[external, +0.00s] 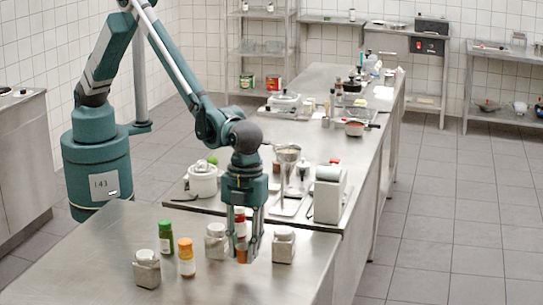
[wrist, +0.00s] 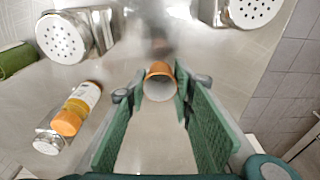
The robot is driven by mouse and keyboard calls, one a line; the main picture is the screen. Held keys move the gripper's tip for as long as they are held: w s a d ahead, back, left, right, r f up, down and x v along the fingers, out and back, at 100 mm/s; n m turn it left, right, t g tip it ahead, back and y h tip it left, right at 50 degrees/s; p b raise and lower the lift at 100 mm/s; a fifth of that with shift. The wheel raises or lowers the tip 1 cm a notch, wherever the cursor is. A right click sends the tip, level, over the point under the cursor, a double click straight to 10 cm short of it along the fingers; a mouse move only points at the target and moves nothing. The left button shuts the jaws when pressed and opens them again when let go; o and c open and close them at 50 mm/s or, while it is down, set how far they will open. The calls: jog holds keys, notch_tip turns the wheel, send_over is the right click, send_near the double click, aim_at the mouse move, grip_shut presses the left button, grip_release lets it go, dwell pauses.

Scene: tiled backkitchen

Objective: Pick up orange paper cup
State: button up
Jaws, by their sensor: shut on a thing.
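The orange paper cup (wrist: 159,69) is between the tips of my gripper's two green fingers in the wrist view, its pale inside facing the camera. In the external view the orange cup (external: 242,255) shows low between the fingers, close to the steel counter top (external: 90,262). My gripper (external: 245,247) points straight down and is shut on the cup. I cannot tell whether the cup still touches the counter.
Shakers and spice bottles stand left of my gripper, including a green-capped jar (external: 166,238) and an orange-capped bottle (external: 186,257). Another shaker (external: 284,246) stands close on the right. A white pot (external: 203,180) and grey-white box (external: 328,195) are behind.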

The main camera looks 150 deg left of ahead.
notch_tip(320, 180, up, 6)
jog(key=shift+r, duration=0.2)
